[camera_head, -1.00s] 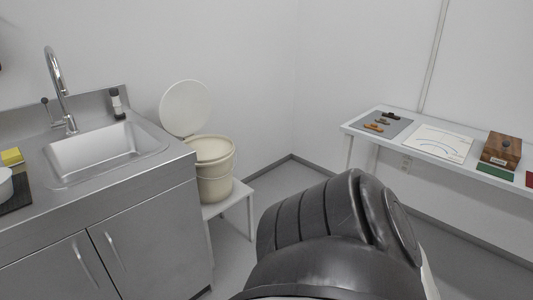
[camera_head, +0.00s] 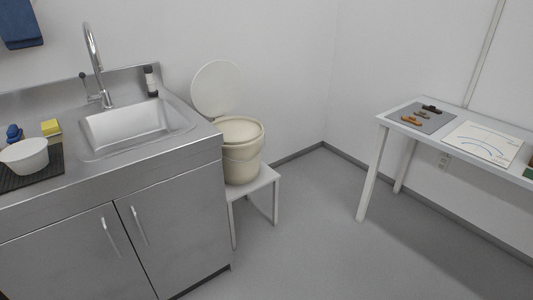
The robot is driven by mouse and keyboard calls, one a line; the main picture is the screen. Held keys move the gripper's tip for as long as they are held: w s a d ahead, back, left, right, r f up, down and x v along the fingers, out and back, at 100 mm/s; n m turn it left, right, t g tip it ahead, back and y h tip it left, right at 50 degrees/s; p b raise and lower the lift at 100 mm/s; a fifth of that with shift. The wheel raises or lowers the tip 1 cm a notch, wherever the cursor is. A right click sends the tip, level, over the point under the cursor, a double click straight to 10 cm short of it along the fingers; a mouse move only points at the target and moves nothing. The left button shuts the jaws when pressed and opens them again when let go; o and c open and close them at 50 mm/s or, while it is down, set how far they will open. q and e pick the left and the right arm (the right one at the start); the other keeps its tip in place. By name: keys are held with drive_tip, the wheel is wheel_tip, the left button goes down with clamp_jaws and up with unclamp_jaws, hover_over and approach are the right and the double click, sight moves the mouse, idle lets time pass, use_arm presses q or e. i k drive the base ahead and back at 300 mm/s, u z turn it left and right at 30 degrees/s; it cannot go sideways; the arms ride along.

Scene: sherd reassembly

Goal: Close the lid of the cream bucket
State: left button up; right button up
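The cream bucket (camera_head: 241,166) stands upright on a low white stool, just right of the sink counter. Its round lid (camera_head: 217,89) is raised, standing nearly upright at the back left of the rim, close to the wall. The bucket's top shows a pale round surface inside the rim; I cannot tell what it is. Neither of my grippers shows in the head view.
The white stool (camera_head: 265,180) touches or nearly touches the steel sink counter (camera_head: 190,148). A white table (camera_head: 376,148) with sherds on a grey mat (camera_head: 434,116) and a drawing sheet (camera_head: 483,143) stands right. The floor (camera_head: 310,230) between is clear.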

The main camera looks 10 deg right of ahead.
sight(218, 88)
drive_tip(key=z, duration=0.5)
drive_tip(key=i, duration=1.5)
drive_tip(key=z, duration=0.35)
